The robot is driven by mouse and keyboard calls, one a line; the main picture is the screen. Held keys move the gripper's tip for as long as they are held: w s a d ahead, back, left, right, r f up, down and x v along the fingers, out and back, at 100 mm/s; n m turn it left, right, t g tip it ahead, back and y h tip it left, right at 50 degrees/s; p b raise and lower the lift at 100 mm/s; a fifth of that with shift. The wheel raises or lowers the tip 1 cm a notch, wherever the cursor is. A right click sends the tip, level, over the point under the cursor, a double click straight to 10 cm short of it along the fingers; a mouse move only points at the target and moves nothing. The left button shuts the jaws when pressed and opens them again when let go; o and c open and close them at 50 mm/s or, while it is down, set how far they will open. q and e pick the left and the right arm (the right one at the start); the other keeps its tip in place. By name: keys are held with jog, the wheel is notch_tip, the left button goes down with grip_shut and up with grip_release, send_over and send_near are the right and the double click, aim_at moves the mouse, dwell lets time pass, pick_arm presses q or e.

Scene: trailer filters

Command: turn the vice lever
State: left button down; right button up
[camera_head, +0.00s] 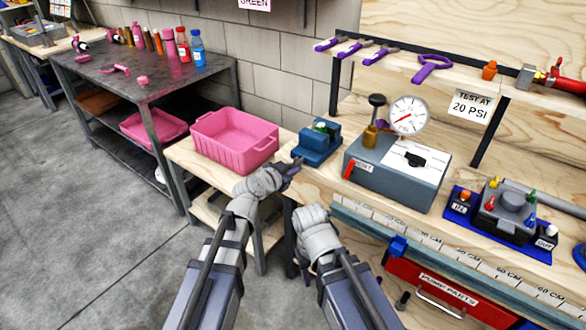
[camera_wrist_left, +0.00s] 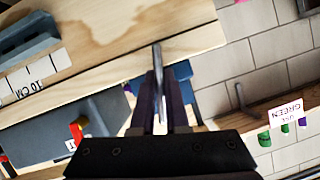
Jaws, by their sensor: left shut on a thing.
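The blue vice (camera_head: 318,143) is at the left end of the wooden workbench, beside the pink bin. Its grey metal lever (camera_head: 297,161) sticks out at the front. My left gripper (camera_head: 289,170) is at the lever, in front of the vice. In the left wrist view, the dark fingers (camera_wrist_left: 160,105) are closed around the metal lever (camera_wrist_left: 157,62), whose end projects past them. Part of the blue vice (camera_wrist_left: 182,78) shows behind the fingers; the rest is hidden. My right arm ends in a grey joint below the bench edge; its gripper fingers do not show.
A pink bin (camera_head: 235,138) stands left of the vice. A grey test box (camera_head: 398,172) with a gauge (camera_head: 408,115) stands close on its right. A ruler strip (camera_head: 440,250) runs along the bench front, above a red drawer (camera_head: 445,290). The floor at left is clear.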

pick_arm(q)
jog(key=c, duration=0.9)
grip_release()
jog(key=shift+s, duration=0.1)
jog(key=p+v, duration=0.3)
jog(key=v, duration=0.4)
jog(key=shift+s+a+r, duration=0.1)
jog(key=shift+s+a, duration=0.1)
jog(key=shift+s, duration=0.05)
